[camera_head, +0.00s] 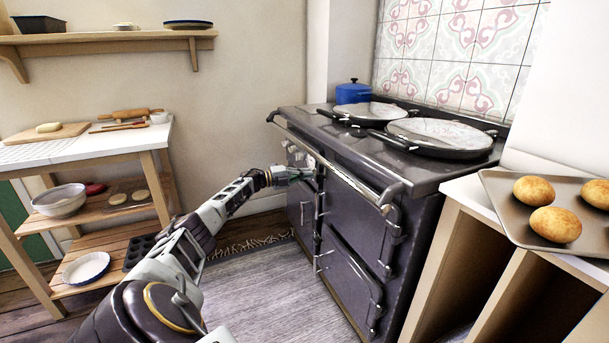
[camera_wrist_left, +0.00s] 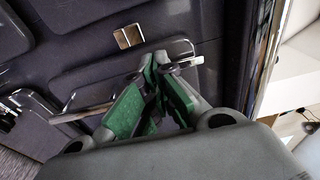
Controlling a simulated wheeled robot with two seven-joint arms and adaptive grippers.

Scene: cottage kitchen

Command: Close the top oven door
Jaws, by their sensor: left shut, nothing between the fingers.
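The dark range cooker (camera_head: 425,178) stands against the wall with several doors on its front. The upper door on its right side (camera_head: 357,208) sits partly behind the front rail and looks flush or nearly flush with the front; I cannot tell if it is fully shut. My left gripper (camera_head: 298,173) is at the cooker front, just below the rail, near the door's left edge. In the left wrist view my green-padded fingers (camera_wrist_left: 160,72) are shut and empty, close to a metal latch handle (camera_wrist_left: 185,63) on a dark door panel (camera_wrist_left: 95,75). Contact is unclear. My right gripper is out of view.
A metal rail (camera_head: 345,172) runs along the cooker's front top edge. A tray with several rolls (camera_head: 494,200) rests on the counter at right. A wooden table (camera_head: 150,143) stands at left. The grey rug (camera_head: 270,295) before the cooker is clear.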

